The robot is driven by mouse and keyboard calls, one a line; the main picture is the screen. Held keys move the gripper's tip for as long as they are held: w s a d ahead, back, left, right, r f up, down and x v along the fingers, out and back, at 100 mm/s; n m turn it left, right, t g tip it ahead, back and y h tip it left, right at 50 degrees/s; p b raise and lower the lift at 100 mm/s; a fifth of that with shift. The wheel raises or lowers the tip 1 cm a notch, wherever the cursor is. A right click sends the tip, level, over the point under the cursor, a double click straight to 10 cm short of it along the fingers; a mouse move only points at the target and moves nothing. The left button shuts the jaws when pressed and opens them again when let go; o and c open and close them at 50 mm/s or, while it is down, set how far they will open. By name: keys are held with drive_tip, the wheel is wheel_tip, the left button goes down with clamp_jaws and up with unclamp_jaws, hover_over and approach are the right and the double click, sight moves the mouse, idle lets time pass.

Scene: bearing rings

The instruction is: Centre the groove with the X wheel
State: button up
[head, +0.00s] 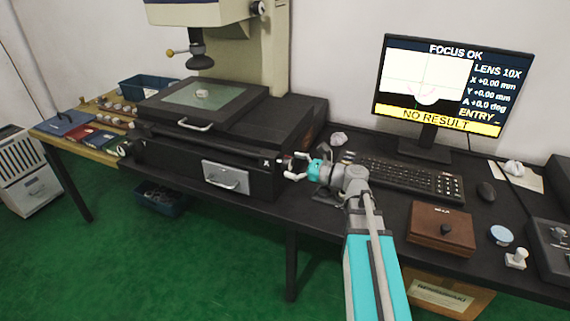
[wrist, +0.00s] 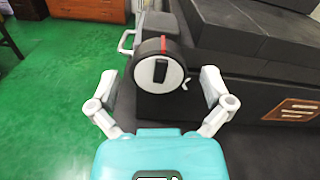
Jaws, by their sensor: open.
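The X wheel (wrist: 147,74) is a round dial with a black rim, a pale face, a dark bar and a red mark on top. My gripper (wrist: 159,82) is open, one finger on each side of the wheel, with gaps showing. In the head view my gripper (head: 289,168) is at the right end of the machine's black base, by the "X" label; the wheel is hard to make out there. A small pale ring (head: 202,93) lies on the glass stage (head: 178,97). The monitor (head: 447,85) reads FOCUS OK, LENS 10X, X +0.00 mm, Y +0.00 mm, NO RESULT; its image shows a round white shape below the crosshair.
A keyboard (head: 408,178), mouse (head: 486,192) and brown wooden box (head: 441,229) are on the table right of my gripper. The lens column (head: 200,62) hangs above the stage. A blue bin (head: 148,84) and several small parts are at the left.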

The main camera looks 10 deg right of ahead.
drive_tip(key=shift+x, duration=0.85)
drive_tip(key=c, duration=1.1)
drive_tip(key=shift+n, duration=0.4)
drive_tip(key=shift+w+n, duration=0.1)
drive_tip(key=shift+n, duration=2.3)
